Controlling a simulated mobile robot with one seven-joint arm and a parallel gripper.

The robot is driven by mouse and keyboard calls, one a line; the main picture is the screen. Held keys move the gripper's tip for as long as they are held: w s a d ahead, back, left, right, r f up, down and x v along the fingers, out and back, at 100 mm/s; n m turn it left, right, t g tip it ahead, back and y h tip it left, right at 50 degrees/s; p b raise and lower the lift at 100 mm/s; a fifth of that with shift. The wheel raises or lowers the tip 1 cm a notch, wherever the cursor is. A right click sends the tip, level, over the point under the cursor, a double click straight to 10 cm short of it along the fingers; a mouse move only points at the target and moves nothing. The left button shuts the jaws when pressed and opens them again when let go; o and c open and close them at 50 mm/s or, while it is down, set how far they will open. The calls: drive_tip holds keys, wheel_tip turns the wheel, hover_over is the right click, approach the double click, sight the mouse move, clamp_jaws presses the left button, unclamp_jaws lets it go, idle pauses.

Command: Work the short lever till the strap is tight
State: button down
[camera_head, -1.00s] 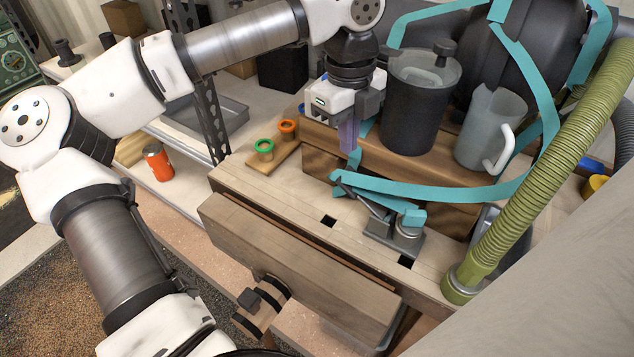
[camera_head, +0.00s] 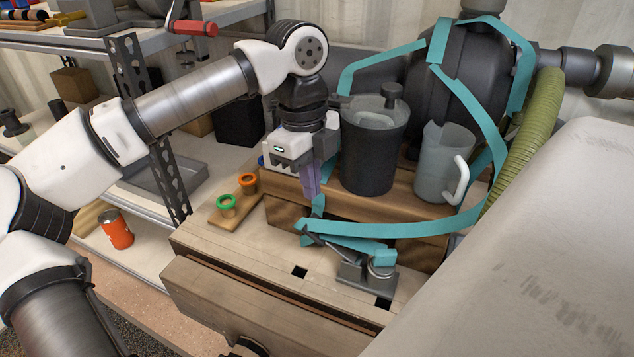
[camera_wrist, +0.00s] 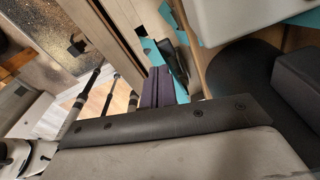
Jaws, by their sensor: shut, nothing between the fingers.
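The teal strap (camera_head: 400,229) runs from the dark round machine down to a small grey ratchet (camera_head: 352,271) on the wooden bench. A thin dark lever (camera_head: 328,244) slants up and left from the ratchet, partly under the strap. Whether this is the short lever, I cannot tell. My gripper (camera_head: 311,190), with purple fingers, is shut and empty, pointing down above and behind the lever's raised end, apart from it. In the wrist view, my fingers (camera_wrist: 158,88) show beside teal strap (camera_wrist: 150,52) and a dark bar (camera_wrist: 178,68).
A dark lidded pot (camera_head: 373,155) stands close right of my gripper, with a clear jug (camera_head: 440,165) beyond it. A board with green and orange rings (camera_head: 236,201) lies left. A green ribbed hose (camera_head: 525,135) is at right. The bench front is clear.

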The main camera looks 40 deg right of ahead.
sight(313, 224)
drive_tip(key=shift+s+f+b, duration=0.2)
drive_tip(key=shift+f+b, duration=0.75)
drive_tip(key=shift+f, duration=0.6)
drive_tip(key=shift+s+f+b, duration=0.15)
drive_tip(key=shift+f+b, duration=0.75)
drive_tip(key=shift+f, duration=0.6)
wheel_tip(313, 224, down, 4)
drive_tip(key=b, duration=0.3)
drive_tip(key=shift+a+f+b, duration=0.1)
drive_tip(key=shift+f+b, duration=0.1)
drive_tip(key=shift+b, duration=0.1)
